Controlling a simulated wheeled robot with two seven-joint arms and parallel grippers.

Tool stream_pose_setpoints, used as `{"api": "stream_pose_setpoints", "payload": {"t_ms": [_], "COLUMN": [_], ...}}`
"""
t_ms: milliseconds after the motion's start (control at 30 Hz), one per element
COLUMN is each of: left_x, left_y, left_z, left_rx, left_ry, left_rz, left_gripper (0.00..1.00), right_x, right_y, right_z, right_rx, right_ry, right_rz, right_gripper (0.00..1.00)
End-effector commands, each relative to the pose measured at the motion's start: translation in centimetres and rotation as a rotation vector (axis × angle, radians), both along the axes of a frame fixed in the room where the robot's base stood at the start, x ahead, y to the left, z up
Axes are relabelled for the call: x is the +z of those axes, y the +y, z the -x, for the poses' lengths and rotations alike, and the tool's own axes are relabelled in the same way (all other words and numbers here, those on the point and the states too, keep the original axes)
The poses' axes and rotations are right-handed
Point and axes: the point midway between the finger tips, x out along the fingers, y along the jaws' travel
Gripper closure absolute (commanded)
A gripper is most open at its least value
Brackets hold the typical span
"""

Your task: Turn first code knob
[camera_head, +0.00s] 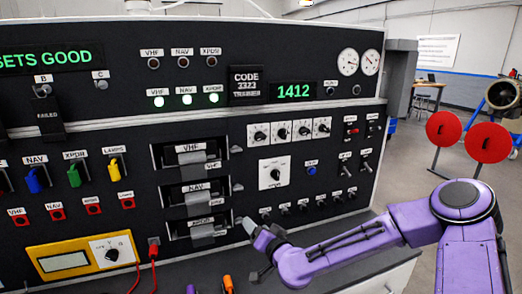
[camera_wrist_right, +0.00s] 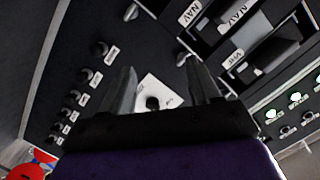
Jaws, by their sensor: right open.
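The code knobs are several black knobs on white square plates in a row on the panel; the first code knob (camera_head: 258,134) is the leftmost in the head view. The green code display (camera_head: 293,91) above reads 1412. My right gripper (camera_head: 250,226) is below that row, in front of the lower panel near the XPDR slot. In the right wrist view my right gripper (camera_wrist_right: 160,72) is open and empty. A single larger knob on a white plate (camera_wrist_right: 153,100) shows between its fingers, apart from them. The code knobs are not visible there. My left gripper is not in view.
The larger single knob (camera_head: 274,173) sits under the code row. Three grey module handles, the VHF one (camera_head: 192,157) topmost, stand out left of my gripper. A row of small black knobs (camera_head: 284,208) runs along the panel bottom. A yellow meter (camera_head: 84,258) stands at lower left.

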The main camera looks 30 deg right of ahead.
Motion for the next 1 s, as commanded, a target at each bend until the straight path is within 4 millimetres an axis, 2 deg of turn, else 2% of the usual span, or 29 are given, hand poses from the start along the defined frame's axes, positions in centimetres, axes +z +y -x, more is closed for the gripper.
{"api": "stream_pose_setpoints", "payload": {"t_ms": [33,100,200,300,433,567,800,1000], "left_x": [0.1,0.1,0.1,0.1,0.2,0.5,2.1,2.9], "left_y": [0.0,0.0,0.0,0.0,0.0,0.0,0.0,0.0], "left_z": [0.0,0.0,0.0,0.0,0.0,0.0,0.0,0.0], "left_rx": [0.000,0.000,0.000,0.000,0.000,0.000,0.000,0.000], "left_ry": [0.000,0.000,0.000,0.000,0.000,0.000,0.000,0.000], "left_rz": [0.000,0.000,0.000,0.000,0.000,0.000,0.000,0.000], "left_gripper": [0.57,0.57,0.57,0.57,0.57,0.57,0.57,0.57], "right_x": [5.3,11.3,15.6,17.1,17.6,18.2,20.4,21.3], "right_y": [-2.4,-5.2,-7.5,-8.1,-8.2,-8.3,-9.1,-9.5], "right_z": [-1.4,-2.1,-2.0,-1.9,-2.1,-3.5,-8.4,-11.1], "right_rx": [-0.022,-0.057,-0.114,-0.144,-0.155,-0.153,-0.152,-0.152], "right_ry": [-0.142,-0.296,-0.391,-0.411,-0.402,-0.398,-0.397,-0.399], "right_rz": [0.083,0.296,0.591,0.814,0.955,0.975,0.970,0.966], "right_gripper": [0.38,0.38,0.38,0.38,0.38,0.38,0.38,0.38]}}
